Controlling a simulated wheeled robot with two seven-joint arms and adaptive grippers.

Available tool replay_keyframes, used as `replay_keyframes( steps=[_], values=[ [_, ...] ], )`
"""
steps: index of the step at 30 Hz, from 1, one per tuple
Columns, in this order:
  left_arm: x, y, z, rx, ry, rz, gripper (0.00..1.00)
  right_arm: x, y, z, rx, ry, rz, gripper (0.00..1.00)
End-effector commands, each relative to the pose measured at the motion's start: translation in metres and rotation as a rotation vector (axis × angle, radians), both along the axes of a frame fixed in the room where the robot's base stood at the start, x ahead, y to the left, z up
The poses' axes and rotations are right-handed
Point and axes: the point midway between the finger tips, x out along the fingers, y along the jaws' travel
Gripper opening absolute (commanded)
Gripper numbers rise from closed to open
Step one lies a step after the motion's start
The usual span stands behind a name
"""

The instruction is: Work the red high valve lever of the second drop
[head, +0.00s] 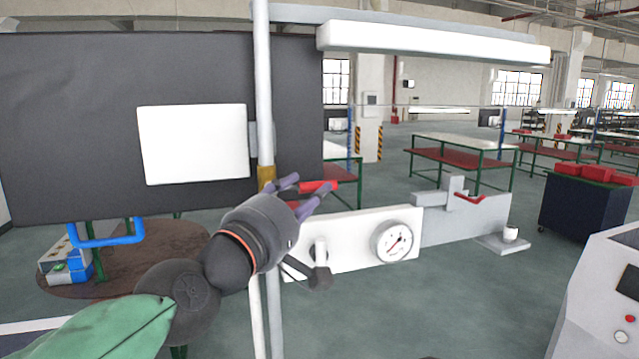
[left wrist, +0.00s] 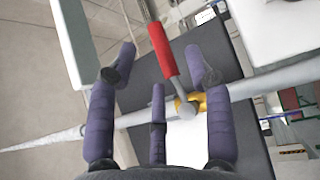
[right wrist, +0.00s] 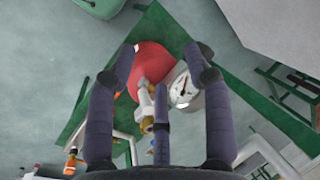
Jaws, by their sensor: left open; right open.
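The red valve lever (head: 320,186) sticks out to the right from a brass valve (head: 266,174) on the white vertical pipe (head: 264,90). My left gripper (head: 302,192) is open beside the lever, its purple fingers close around it. In the left wrist view the red lever (left wrist: 162,50) lies between the spread fingers of the left gripper (left wrist: 162,65), with the brass valve (left wrist: 190,104) beyond. I cannot tell whether any finger touches the lever. My right gripper (right wrist: 160,65) is open and empty in the right wrist view; it is not in the head view.
A white panel with a pressure gauge (head: 394,241) stands right of the pipe, and a grey bracket with a red lever (head: 470,199) beyond it. A dark board (head: 80,130) stands behind the pipe. The right wrist view shows a red round body (right wrist: 150,62) and a gauge (right wrist: 183,90).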

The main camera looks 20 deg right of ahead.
Motion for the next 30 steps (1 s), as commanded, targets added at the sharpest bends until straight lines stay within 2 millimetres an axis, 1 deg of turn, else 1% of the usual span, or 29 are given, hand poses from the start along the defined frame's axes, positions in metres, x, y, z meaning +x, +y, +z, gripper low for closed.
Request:
replay_keyframes(
  steps=[1,6,12,24,25,26,27,29,30],
  values=[
    [0.006,-0.006,0.001,0.001,0.001,0.000,0.51,0.000,0.000,0.001,0.000,0.000,0.000,0.51],
    [0.023,-0.021,0.005,-0.001,0.001,0.001,0.51,0.000,0.000,0.002,0.000,0.000,0.000,0.51],
    [0.035,-0.033,0.007,0.001,0.000,0.000,0.51,0.000,0.000,0.004,0.000,0.000,0.000,0.51],
    [0.039,-0.037,0.008,0.000,0.000,0.001,0.51,0.000,0.000,0.004,0.000,0.000,0.000,0.51],
    [0.039,-0.037,0.008,0.000,0.000,0.001,0.48,0.000,0.000,0.004,0.000,0.000,0.000,0.51],
    [0.039,-0.037,0.008,0.000,0.000,0.001,0.40,0.000,0.000,0.004,0.000,0.000,0.000,0.51],
    [0.039,-0.037,0.008,0.000,0.000,0.001,0.29,0.000,0.000,0.004,0.000,-0.001,0.000,0.51],
    [0.039,-0.037,0.008,0.000,0.000,0.001,0.12,0.000,0.000,0.004,0.000,0.000,0.000,0.51],
    [0.039,-0.037,0.008,0.000,0.000,0.001,0.00,0.000,0.000,0.004,0.000,0.000,0.000,0.51]
  ],
)
